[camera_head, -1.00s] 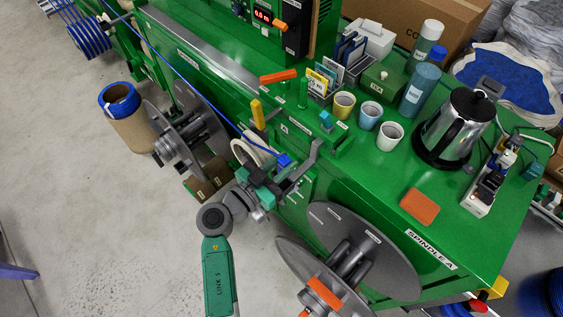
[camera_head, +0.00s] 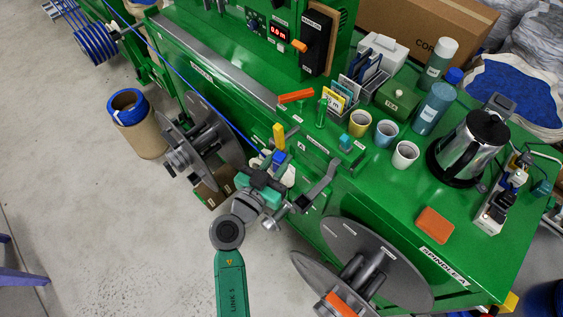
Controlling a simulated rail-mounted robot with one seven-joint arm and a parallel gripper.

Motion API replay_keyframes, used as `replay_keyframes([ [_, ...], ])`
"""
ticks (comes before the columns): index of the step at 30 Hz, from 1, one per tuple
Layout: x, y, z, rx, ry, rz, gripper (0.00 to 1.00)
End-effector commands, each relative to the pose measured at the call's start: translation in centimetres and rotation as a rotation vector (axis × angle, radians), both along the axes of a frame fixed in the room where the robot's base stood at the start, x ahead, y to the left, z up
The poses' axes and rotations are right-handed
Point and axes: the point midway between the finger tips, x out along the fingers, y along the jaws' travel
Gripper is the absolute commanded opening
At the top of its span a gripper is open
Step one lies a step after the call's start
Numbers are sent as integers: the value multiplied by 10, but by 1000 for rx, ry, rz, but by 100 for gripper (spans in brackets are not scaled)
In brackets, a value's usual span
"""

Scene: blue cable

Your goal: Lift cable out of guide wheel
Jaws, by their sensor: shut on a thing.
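The blue cable (camera_head: 200,92) runs from the upper left along the front of the green machine down to my gripper (camera_head: 277,163). My gripper is shut on the cable, at a blue piece near the yellow block. The guide wheel (camera_head: 288,176) is white and mostly hidden behind my gripper and wrist; only pale parts of it show. I cannot tell whether the cable is still in its groove.
A grey spool (camera_head: 215,135) stands left of my gripper and another (camera_head: 375,255) is below right. A bracket arm (camera_head: 320,185) is close on the right. Cups (camera_head: 405,154) and a kettle (camera_head: 475,145) stand on the green bench top.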

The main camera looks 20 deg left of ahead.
Motion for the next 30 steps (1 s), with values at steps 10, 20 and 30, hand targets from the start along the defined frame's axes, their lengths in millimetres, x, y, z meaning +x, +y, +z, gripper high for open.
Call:
replay_keyframes([
  [10, 14, 27, 1, 0, -1, 0, 0],
  [20, 27, 52, -4, 1, -2, 1, 0],
  [30, 40, 76, -4, 2, -1, 0, 0],
])
